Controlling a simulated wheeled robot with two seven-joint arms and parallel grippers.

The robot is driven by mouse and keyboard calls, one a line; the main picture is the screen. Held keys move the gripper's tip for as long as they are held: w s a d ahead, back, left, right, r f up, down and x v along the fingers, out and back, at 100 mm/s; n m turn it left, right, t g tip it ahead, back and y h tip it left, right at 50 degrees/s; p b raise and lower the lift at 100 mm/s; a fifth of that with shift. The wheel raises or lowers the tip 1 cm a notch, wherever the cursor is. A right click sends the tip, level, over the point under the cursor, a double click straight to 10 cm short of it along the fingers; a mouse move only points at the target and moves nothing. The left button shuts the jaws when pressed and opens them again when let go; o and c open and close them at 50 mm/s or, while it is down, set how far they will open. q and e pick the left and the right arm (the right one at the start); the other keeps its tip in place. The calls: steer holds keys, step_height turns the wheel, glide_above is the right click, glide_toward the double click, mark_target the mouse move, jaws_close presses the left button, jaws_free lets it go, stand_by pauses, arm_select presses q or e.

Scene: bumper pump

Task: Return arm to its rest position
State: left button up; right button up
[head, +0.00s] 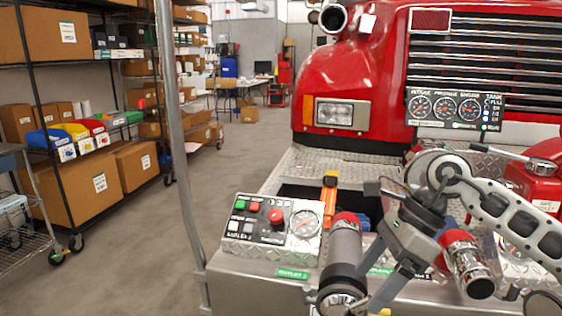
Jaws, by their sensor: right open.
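My right gripper (376,248) comes in from the right on a grey-white arm (508,212). Its fingers are spread and I see nothing held between them. It is over the bumper deck, just right of a grey cylinder with a red band (345,255), overlapping it in the picture; I cannot tell whether they touch. A control box (272,228) with red and green buttons and a gauge sits left of the cylinder. An orange upright handle (329,198) stands behind the cylinder. My left gripper is out of view.
A red fire truck (380,75) with a gauge panel (455,108) stands behind the metal bumper (235,285). A second red-and-chrome fitting (467,264) is right of the gripper. A grey pole (178,130) rises at left. Shelves with boxes (95,185) line the left; the floor between is clear.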

steer(key=s+a+m+y+b, duration=0.1)
steer(key=s+a+m+y, duration=0.25)
steer(key=a+y, duration=0.35)
steer(key=s+a+m+y, duration=0.35)
steer(key=a+y, duration=0.25)
steer(key=a, duration=0.2)
steer(key=w+d+f+m+t+h, duration=0.1)
steer(key=d+f+m+t+h, duration=0.35)
steer(key=m, duration=0.65)
steer(key=d+f+m+t+h+b, duration=0.1)
steer(key=d+f+m+t+h, duration=0.3)
steer(key=m+t, duration=0.6)
steer(key=w+d+f+m+t+h, duration=0.1)
steer(key=f+m+t+h, duration=0.3)
steer(key=m, duration=0.9)
steer(key=s+d+f+m+g+h, duration=0.1)
steer(key=s+d+f+m+g, duration=0.1)
steer(key=f, duration=0.5)
steer(key=s+d+f+m+g+h, duration=0.2)
steer(key=s+f+m+g, duration=0.2)
steer(key=s+f+m, duration=0.3)
steer(key=shift+s+d+f+b, duration=0.3)
steer(key=shift+s+f+b, duration=0.2)
steer(key=shift+s, duration=0.6)
